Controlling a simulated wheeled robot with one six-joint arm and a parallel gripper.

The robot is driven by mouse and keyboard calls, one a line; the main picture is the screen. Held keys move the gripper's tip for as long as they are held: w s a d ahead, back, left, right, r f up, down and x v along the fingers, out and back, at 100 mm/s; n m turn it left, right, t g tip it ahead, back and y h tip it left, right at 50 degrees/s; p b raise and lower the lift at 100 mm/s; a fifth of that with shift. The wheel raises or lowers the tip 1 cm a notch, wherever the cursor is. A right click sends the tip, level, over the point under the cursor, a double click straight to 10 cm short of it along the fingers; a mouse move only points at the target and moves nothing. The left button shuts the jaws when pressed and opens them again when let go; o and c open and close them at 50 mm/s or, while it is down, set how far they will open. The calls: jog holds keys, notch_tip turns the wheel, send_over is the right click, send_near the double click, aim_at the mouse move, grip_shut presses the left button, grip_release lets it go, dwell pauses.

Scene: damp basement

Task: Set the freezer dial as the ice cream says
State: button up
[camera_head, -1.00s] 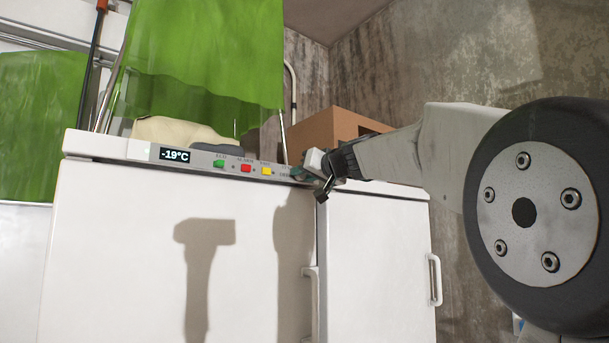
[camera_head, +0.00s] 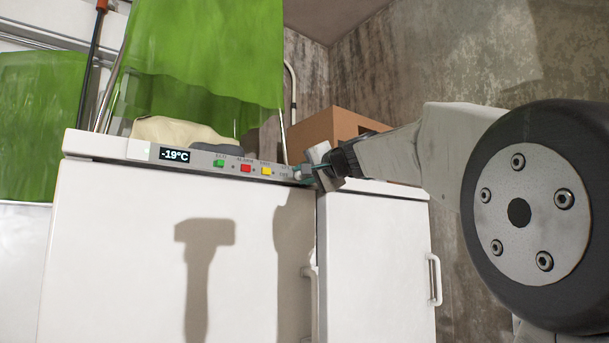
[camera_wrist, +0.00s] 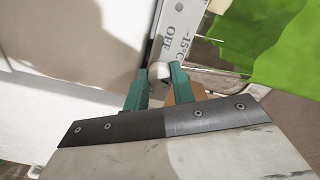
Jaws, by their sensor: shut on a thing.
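The freezer (camera_head: 180,240) is a white chest with a grey control strip along its top front edge. The strip's display (camera_head: 175,155) reads -19°C. My gripper (camera_head: 304,174) is at the right end of the strip. In the wrist view its teal fingers (camera_wrist: 162,80) are closed on a small round whitish dial (camera_wrist: 159,70). The strip's print by the dial reads "-15°C" and "OFF". The dial's pointer mark cannot be made out. No ice cream shows in either view.
Green (camera_head: 219,163), red (camera_head: 246,168) and yellow (camera_head: 266,171) buttons sit left of the dial. A green sheet (camera_head: 205,50) hangs behind. A white door with a handle (camera_head: 435,280) is at right.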

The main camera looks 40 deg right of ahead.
jog(key=shift+m, duration=1.2)
jog(key=o, duration=1)
jog(key=shift+s, duration=0.15)
jog(key=s, duration=0.7)
jog(key=shift+s, duration=0.3)
jog(key=shift+d, duration=0.1)
